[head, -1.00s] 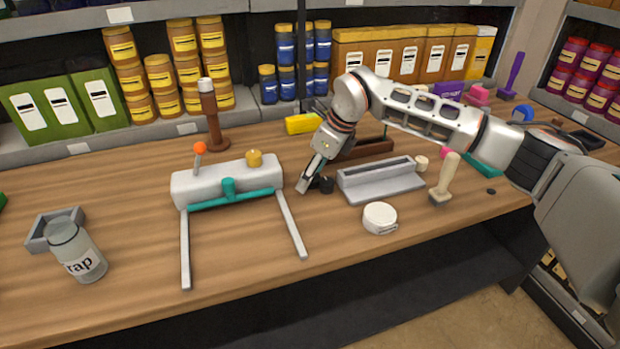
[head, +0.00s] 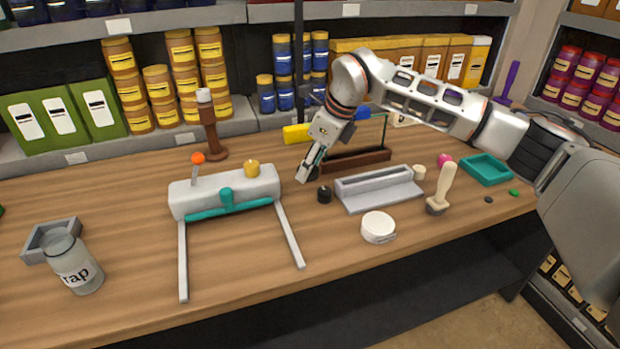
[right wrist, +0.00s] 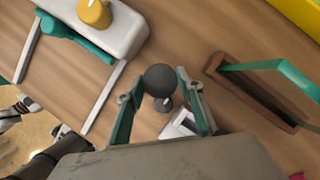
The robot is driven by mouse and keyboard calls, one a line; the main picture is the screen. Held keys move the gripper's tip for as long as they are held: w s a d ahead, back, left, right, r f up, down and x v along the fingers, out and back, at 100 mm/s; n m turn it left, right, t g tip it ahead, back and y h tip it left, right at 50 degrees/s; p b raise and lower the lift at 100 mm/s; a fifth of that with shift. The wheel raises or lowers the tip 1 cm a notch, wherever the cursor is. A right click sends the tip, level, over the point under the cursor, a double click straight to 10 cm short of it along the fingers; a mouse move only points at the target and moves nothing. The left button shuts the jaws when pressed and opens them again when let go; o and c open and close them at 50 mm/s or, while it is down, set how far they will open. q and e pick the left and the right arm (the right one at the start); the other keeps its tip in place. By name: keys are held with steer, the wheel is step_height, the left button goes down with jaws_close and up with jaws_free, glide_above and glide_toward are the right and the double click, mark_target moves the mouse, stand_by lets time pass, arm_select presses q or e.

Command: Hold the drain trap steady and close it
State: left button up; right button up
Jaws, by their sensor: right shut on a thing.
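The drain trap is a grey glass jar (head: 78,266) labelled "rap", its first letter cut off at the curve, standing upright at the left of the bench. Its upper part is plain grey glass; I cannot tell whether a lid is on it. My right gripper (head: 307,173) is far to its right, just above the bench. It is shut on a dark round knob (right wrist: 160,80), which shows between the fingers in the right wrist view. A small black piece (head: 324,195) stands on the bench close by. My left gripper does not show.
A grey open tray (head: 40,243) touches or nearly touches the jar. A white pump body (head: 227,188) with teal pipe and two long legs lies between jar and gripper. A grey holder (head: 375,188), white round tin (head: 378,227) and brown rack (head: 355,161) are to the right.

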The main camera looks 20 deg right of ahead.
step_height(320, 180, up, 15)
steer(key=shift+f, duration=0.2)
stand_by(0.3)
steer(key=s+d+f+n+g+h, duration=0.1)
steer(key=s+f+n+g, duration=0.1)
steer(key=s+f+n, duration=0.2)
steer(key=s+d+f+n+g+h, duration=0.1)
steer(key=s+d+f+n+g, duration=0.1)
steer(key=s+f+n, duration=0.3)
steer(key=s+d+f+n+g+h, duration=0.1)
steer(key=s+f+n+g, duration=0.2)
steer(key=s+n, duration=0.8)
steer(key=shift+s+d+f+n+g, duration=0.1)
steer(key=shift+f+n, duration=0.2)
steer(key=shift+n, duration=0.8)
steer(key=shift+s+d+f+n+g, duration=0.1)
steer(key=shift+f+n, duration=0.25)
steer(key=shift+n, duration=0.75)
steer(key=shift+s+d+f+n+g, duration=0.1)
steer(key=shift+f+n, duration=0.2)
steer(key=shift+n, duration=0.8)
